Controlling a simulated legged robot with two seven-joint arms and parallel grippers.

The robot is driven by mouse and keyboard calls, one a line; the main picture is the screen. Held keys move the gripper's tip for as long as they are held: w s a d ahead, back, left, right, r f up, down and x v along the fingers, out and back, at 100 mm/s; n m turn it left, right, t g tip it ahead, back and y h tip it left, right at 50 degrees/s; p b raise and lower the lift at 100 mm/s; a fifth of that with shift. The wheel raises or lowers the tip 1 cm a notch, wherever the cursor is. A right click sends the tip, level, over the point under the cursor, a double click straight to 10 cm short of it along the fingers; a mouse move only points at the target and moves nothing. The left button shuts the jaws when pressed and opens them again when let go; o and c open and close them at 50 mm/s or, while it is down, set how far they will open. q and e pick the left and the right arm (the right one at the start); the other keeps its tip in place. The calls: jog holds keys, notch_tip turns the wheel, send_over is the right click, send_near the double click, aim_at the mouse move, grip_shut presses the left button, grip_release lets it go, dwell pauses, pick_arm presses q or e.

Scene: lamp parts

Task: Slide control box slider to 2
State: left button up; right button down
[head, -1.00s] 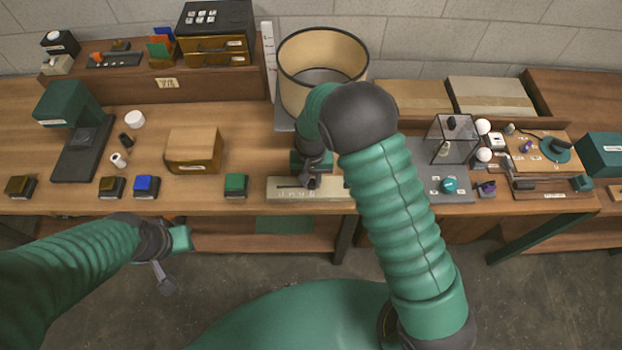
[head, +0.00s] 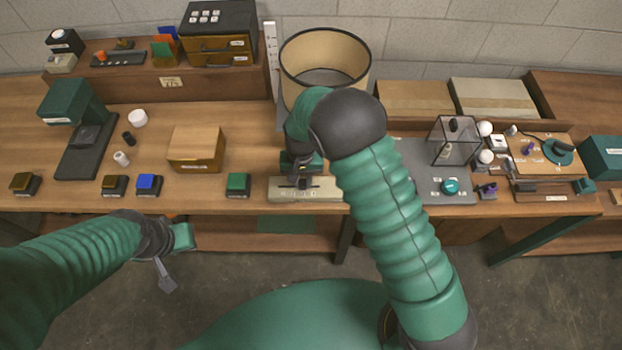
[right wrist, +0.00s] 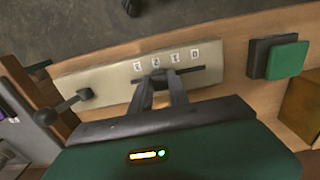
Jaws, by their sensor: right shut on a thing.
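The control box (head: 325,188) is a long cream box at the front edge of the bench, with a row of small number labels and a dark slot. In the right wrist view the control box (right wrist: 112,83) shows its labels upside down. My right gripper (head: 303,184) is over the box. In the right wrist view my right gripper (right wrist: 158,78) is shut on the slider knob (right wrist: 158,72), beside the second label from the left, which looks like 2. The fingers hide most of the knob. My left gripper (head: 166,282) hangs in front of the bench, away from the box; its opening is unclear.
A green-topped block (head: 238,184) stands just left of the control box. A large lampshade (head: 325,65) stands behind my right arm. A grey panel with a teal knob (head: 450,186) lies to the right. A lever knob (right wrist: 84,94) rises near the box end.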

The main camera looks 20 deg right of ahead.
aim_at(303, 181)
jog(key=c, duration=1.6)
grip_release()
jog(key=shift+w+r, duration=0.1)
jog(key=shift+w, duration=0.15)
jog(key=o, duration=0.4)
jog(key=shift+d, duration=0.1)
jog(key=shift+c, duration=0.2)
notch_tip(303, 181, up, 16)
jog(key=b, duration=0.1)
jog(key=shift+r, duration=0.25)
jog(key=s+d+f+n+t, duration=0.1)
jog(key=s+d, duration=0.3)
jog(key=s, duration=0.4)
jog(key=s+d+f+n+t, duration=0.1)
jog(key=s+d+f+n, duration=0.1)
jog(key=s, duration=0.6)
jog(key=shift+d+f+t, duration=0.3)
jog(key=shift+d+f, duration=0.2)
jog(key=shift+d, duration=0.45)
